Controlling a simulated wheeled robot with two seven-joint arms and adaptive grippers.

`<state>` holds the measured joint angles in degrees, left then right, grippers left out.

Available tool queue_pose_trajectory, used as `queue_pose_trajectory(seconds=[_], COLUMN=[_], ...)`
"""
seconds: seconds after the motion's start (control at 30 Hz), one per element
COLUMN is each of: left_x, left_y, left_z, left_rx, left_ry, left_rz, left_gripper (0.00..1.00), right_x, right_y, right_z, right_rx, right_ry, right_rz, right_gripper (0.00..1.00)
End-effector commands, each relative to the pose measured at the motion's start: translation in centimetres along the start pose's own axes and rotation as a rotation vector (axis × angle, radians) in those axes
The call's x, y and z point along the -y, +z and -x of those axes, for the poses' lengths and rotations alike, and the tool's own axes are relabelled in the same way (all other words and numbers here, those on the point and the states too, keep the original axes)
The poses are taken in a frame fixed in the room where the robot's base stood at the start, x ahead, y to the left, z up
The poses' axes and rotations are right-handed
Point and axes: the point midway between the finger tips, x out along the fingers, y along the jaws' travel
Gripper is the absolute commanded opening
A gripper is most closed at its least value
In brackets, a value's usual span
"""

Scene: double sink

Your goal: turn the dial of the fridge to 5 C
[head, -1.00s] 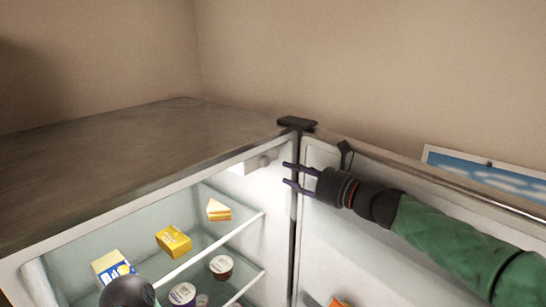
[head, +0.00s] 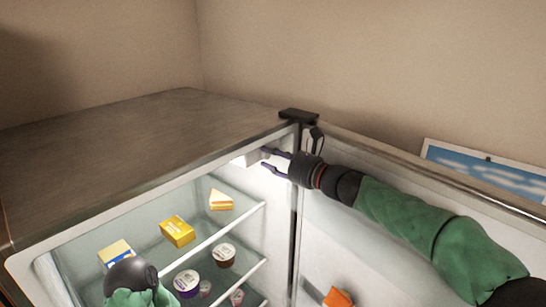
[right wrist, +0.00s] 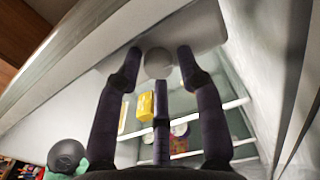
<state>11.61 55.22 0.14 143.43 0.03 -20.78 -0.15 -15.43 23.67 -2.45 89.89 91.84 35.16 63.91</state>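The fridge (head: 60,247) stands open with its door to the right. A pale round dial (right wrist: 158,63) sits on a white housing (head: 244,159) under the fridge's top edge. My right gripper (head: 267,160) is open, its fingers pointing left at the dial. In the right wrist view the fingertips (right wrist: 158,62) are spread on either side of the dial, with a third finger below it. I cannot tell whether they touch it. No setting marks are legible, and in the head view the fingers mostly cover the dial. My left gripper is not in view.
Glass shelves hold a sandwich (head: 221,200), a yellow box (head: 177,231) and several tubs. The open fridge door (head: 375,240) lies below and behind my right arm. A black hinge cover (head: 299,116) is on top at the corner. My left arm's dark joint is low left.

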Motion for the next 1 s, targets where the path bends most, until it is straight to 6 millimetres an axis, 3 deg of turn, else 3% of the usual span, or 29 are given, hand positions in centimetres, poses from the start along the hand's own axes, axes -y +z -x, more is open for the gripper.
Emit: queue_pose_trajectory(seconds=[0.03, 0.17, 0.2, 0.57, 1.0], left_x=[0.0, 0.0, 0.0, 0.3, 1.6], left_y=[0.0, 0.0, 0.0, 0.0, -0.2], left_z=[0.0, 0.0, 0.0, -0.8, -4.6], left_rx=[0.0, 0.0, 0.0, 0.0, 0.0], left_ry=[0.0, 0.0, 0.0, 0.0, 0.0], left_rz=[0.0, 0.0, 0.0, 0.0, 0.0], left_gripper=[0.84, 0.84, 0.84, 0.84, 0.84], right_x=[0.0, 0.0, 0.0, 0.0, 0.0], right_y=[0.0, 0.0, 0.0, -0.3, -0.7], right_z=[0.0, 0.0, 0.0, 0.0, -0.1], right_rx=[0.0, 0.0, -0.001, -0.002, -0.004], right_ry=[0.0, 0.0, 0.0, 0.0, 0.001], right_rz=[0.0, 0.0, 0.0, 0.044, 0.348], right_gripper=[0.38, 0.02, 0.0, 0.0, 0.0])
